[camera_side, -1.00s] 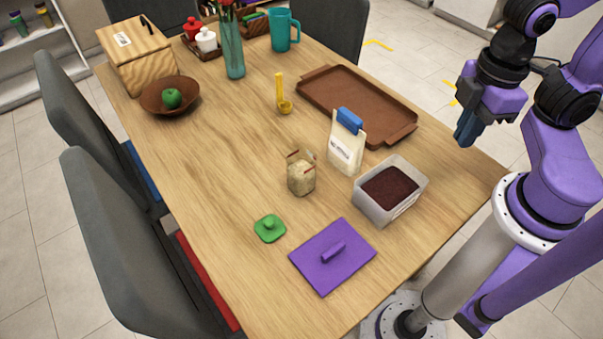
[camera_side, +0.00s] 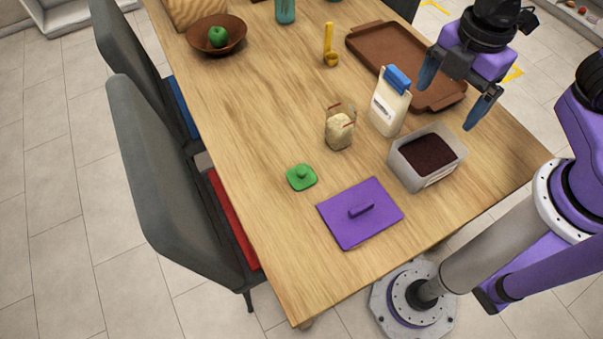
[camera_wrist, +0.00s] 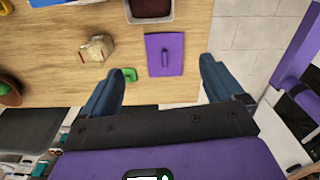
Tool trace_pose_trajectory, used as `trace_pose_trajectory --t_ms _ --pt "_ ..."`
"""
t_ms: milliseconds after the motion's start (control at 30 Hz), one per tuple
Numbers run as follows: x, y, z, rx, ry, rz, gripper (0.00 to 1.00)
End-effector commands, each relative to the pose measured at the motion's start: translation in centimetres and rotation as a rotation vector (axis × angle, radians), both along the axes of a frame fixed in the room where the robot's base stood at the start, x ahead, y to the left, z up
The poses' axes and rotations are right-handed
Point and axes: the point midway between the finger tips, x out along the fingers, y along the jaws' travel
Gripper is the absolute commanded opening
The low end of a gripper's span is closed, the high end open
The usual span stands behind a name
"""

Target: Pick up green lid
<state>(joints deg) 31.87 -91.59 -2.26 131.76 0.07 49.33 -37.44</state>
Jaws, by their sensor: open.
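The green lid (camera_side: 301,177) is a small rounded square with a knob, lying flat on the wooden table left of a purple lid. In the wrist view the green lid (camera_wrist: 129,75) shows near the left fingertip, partly hidden by that finger. My gripper (camera_side: 450,98) is open and empty, above the table's right side by the brown tray, well away from the green lid. In the wrist view my gripper (camera_wrist: 158,80) has its two blue fingers spread wide.
The purple lid (camera_side: 360,211) lies beside the green lid. A glass jar (camera_side: 339,130), a white carton with a blue cap (camera_side: 389,104) and a bin of dark contents (camera_side: 415,180) stand behind and right. The brown tray (camera_side: 375,42) is further back. Bare table lies left and in front.

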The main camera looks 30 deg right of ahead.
Motion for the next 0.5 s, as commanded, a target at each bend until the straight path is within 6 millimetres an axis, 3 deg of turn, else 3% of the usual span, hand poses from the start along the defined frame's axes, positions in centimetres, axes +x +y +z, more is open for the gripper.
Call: trace_pose_trajectory --t_ms 100,500 --pt "2.7 3.6 -0.9 -0.008 -0.001 0.224 0.94" --pt "9.9 14.3 -5.7 -0.02 -0.002 0.981 0.94"
